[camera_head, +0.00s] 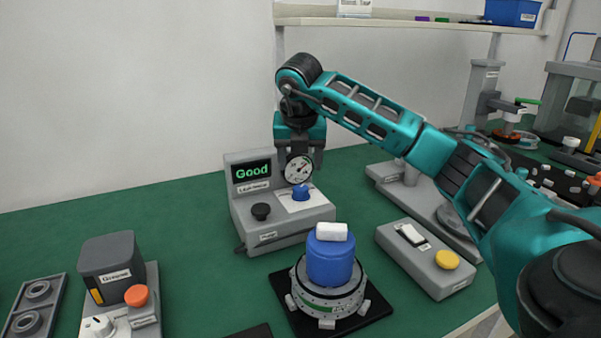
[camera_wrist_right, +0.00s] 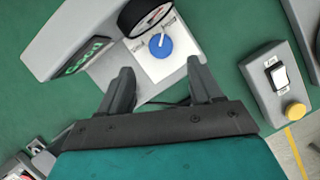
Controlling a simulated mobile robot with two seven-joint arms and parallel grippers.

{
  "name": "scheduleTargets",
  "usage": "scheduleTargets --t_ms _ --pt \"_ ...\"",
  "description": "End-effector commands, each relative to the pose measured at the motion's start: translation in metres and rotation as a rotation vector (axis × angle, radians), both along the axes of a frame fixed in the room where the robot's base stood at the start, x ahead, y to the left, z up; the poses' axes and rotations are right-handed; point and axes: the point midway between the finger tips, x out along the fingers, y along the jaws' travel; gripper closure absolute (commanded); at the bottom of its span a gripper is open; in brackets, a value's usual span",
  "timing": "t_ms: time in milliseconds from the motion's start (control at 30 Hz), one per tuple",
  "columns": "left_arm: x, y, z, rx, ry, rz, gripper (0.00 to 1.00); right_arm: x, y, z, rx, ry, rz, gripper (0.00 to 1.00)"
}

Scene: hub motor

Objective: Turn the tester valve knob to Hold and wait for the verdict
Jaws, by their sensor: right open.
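The grey tester (camera_head: 285,228) stands on the green bench, and its screen (camera_head: 252,171) reads "Good" in green. Its blue valve knob (camera_head: 301,192) sits on a white plate below a round dial gauge (camera_head: 298,169). In the right wrist view the blue knob (camera_wrist_right: 160,46) has a pale pointer angled toward the gauge; the plate's small labels are too small to read. My right gripper (camera_head: 300,158) is open and empty, above and behind the knob. In the wrist view its two fingers (camera_wrist_right: 160,82) are apart and not touching the knob. My left gripper is out of view.
A blue motor hub with a white top (camera_head: 330,258) stands on a black mat in front of the tester. A grey switch box with a yellow button (camera_head: 447,259) is at its right. A greaser (camera_head: 110,268) stands at the left. Green bench between greaser and tester is clear.

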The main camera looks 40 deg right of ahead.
Motion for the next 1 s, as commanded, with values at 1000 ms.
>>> scheduleTargets --t_ms 1000 --pt "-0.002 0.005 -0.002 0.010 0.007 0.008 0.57 -0.012 0.012 0.039 0.001 0.001 0.000 0.35"
